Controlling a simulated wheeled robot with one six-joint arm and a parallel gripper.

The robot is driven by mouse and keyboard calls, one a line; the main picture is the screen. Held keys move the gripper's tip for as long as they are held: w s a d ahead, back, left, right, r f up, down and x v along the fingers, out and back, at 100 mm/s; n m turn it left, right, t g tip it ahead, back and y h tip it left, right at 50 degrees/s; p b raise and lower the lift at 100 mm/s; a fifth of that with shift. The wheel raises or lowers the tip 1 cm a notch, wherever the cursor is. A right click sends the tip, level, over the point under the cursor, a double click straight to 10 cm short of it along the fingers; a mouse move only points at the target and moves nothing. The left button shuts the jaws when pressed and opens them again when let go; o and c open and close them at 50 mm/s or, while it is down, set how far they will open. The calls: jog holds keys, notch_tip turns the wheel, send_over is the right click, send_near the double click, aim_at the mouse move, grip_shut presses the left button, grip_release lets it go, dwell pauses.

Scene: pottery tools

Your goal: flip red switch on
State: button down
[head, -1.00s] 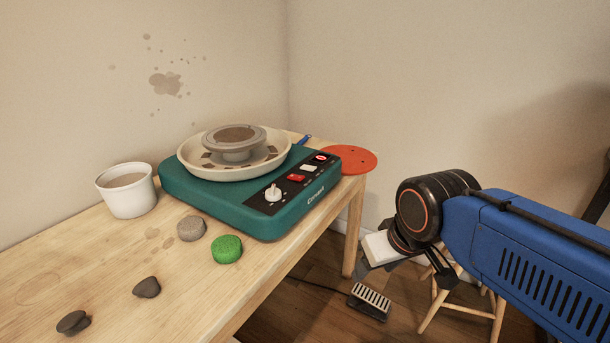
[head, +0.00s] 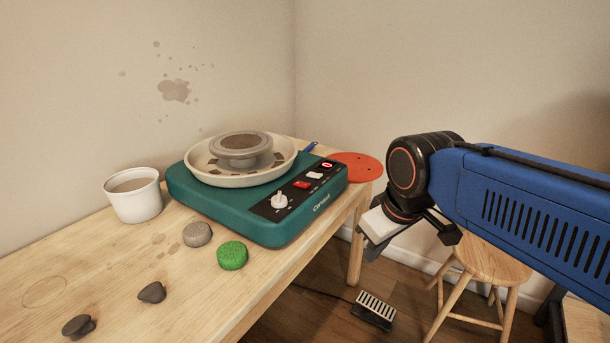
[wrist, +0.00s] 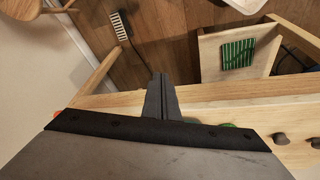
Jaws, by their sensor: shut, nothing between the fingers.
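The red switch (head: 302,184) sits on the black front panel of the teal pottery wheel (head: 232,212), between a white knob (head: 279,199) and a white switch (head: 314,175). Whether the red switch is on or off is too small to tell. My gripper (head: 371,254) is to the right of the wheel, past the table's edge and apart from the panel. In the wrist view my gripper's fingers (wrist: 160,95) are together and empty, pointing at the table edge. The wheel's panel is hidden in the wrist view.
The table (head: 215,310) holds a white tub (head: 134,196), a green sponge (head: 232,255), a grey sponge (head: 197,234) and dark stones. An orange disc (head: 358,167) lies behind the wheel. A stool (head: 490,262) and a foot pedal (head: 374,311) stand on the floor.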

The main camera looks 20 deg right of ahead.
jog(key=w+a+r+n+g, duration=0.3)
jog(key=w+r+n, duration=0.8)
jog(key=w+r, duration=0.25)
notch_tip(320, 180, up, 5)
jog(key=n+g, duration=0.2)
jog(key=n, duration=0.9)
send_over(307, 185)
jog(key=shift+w+a+n+h, duration=0.35)
jog(key=shift+w+a, duration=0.3)
jog(key=shift+w, duration=0.35)
jog(key=f, duration=0.4)
jog(key=s+f, duration=0.1)
jog(key=f, duration=0.4)
jog(key=d+f, duration=0.1)
jog(key=f, duration=0.4)
jog(key=shift+s, duration=0.15)
